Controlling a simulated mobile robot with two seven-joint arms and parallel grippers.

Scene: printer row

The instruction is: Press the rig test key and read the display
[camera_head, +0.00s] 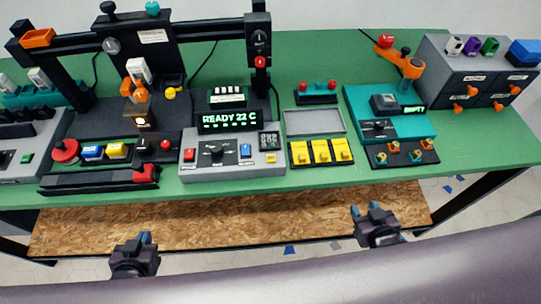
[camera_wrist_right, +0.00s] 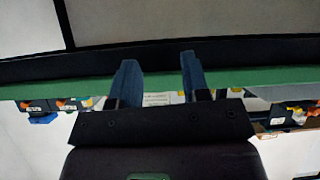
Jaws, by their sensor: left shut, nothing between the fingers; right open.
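The grey control console (camera_head: 225,167) stands at the front middle of the green bench, with a black knob and red, blue and yellow keys. Its lit display (camera_head: 229,120) reads "READY 22 C". I cannot read the small key labels, so I cannot tell which is the rig test key. My left gripper (camera_head: 145,238) is shut and empty, short of the bench's front edge and left of the console. My right gripper (camera_head: 367,210) is open and empty, also short of the front edge, right of the console. Its two blue fingers show in the right wrist view (camera_wrist_right: 159,72).
The printer frame (camera_head: 150,45) stands behind and left of the console. Yellow switches (camera_head: 320,152) and a grey tray (camera_head: 314,122) lie to its right. Further right are a teal device (camera_head: 405,122) and a grey drawer cabinet (camera_head: 460,75). A chipboard shelf (camera_head: 220,225) lies below.

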